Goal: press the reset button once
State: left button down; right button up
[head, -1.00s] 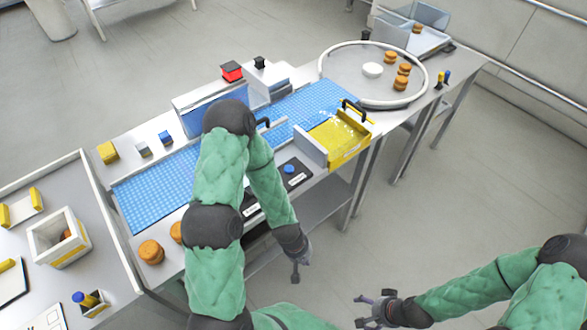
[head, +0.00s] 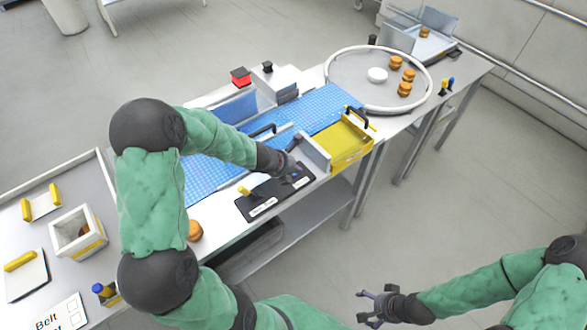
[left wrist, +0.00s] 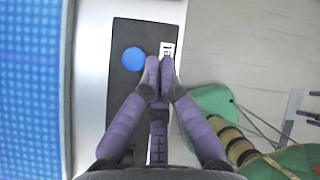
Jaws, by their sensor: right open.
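The round blue button (left wrist: 134,59) sits on a black panel (left wrist: 122,88), beside a small white label (left wrist: 168,48), in the left wrist view. In the head view the panel (head: 262,203) lies at the near table edge, with my left gripper (head: 290,176) over its right end, largely hiding the button. In the left wrist view my left gripper (left wrist: 160,66) has its fingertips together and empty, just to the right of and below the button. I cannot tell its height above the panel. My right gripper (head: 363,307) is open and empty, away from the table.
A yellow lever (head: 243,191) stands on the panel's left part. A yellow tray (head: 350,150) with a black handle is to the right of the panel. The blue belt (head: 320,105) runs behind. A round table (head: 338,85) holds several brown rounds.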

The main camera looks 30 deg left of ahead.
pick_arm(q)
jog(key=w+a+r+n+t, duration=0.1)
jog(key=w+a+r+n, duration=0.1)
jog(key=a+r+n, duration=0.1)
notch_tip(320, 180, up, 3)
jog(key=shift+w+f+n+t+y+p, duration=0.15)
jog(key=shift+w+n+t+y+p, duration=0.2)
jog(key=shift+n, duration=0.25)
jog(key=shift+s+f, duration=0.15)
notch_tip(320, 180, down, 8)
jog(key=b, duration=0.8)
jog(key=shift+f, duration=0.25)
jog(key=shift+f+b, duration=0.1)
jog(key=shift+b, duration=0.2)
dwell(0.3)
jog(key=shift+f+b, duration=0.3)
jog(key=shift+f, duration=0.05)
jog(key=shift+f+b, duration=0.5)
dwell(0.7)
jog(key=shift+r, duration=0.15)
dwell(0.3)
jog(key=shift+r+p, duration=0.8)
jog(key=shift+p, duration=0.05)
